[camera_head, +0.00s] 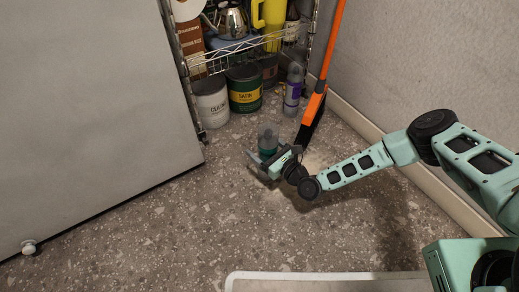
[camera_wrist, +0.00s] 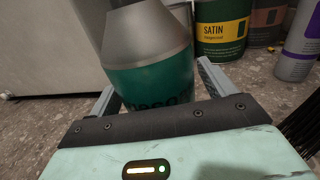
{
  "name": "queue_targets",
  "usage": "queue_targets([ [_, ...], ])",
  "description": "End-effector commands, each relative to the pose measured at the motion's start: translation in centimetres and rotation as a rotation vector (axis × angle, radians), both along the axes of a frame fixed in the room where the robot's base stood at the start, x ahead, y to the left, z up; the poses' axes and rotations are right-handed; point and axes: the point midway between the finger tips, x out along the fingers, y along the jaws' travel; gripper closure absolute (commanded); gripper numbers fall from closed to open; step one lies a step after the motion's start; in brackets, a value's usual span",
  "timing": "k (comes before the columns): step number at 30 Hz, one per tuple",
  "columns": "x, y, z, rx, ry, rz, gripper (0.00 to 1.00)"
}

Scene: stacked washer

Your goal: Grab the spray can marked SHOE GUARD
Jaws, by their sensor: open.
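A teal can with a grey conical top (camera_head: 267,138) stands on the speckled floor in front of the shelf. In the wrist view the teal can (camera_wrist: 150,55) fills the middle, between my two fingers. Its lettering is partly hidden by my gripper, and I cannot read SHOE GUARD on it. My gripper (camera_head: 264,158) is open low near the floor, with a finger on either side of the can; I cannot tell whether they touch it. A second can, grey and purple (camera_head: 292,92), stands farther back by the shelf; its label is too small to read in the head view.
A white paint tin (camera_head: 211,104) and a green SATIN tin (camera_head: 244,93) stand under the wire shelf (camera_head: 235,50). An orange-handled brush (camera_head: 318,88) leans at the right, near the wall. A large white appliance (camera_head: 90,110) is on the left.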

Motion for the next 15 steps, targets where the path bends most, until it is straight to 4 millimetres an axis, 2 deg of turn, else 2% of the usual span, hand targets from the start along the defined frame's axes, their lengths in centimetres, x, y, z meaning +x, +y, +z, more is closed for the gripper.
queue_targets([
  [4,-0.01,0.0,-0.05,0.0,0.0,0.0,0.17],
  [9,-0.03,0.01,-0.05,0.0,0.0,0.0,0.65],
  [11,-0.03,0.01,-0.05,0.0,0.0,0.0,0.79],
  [15,0.0,0.04,0.06,0.001,-0.001,0.0,0.79],
])
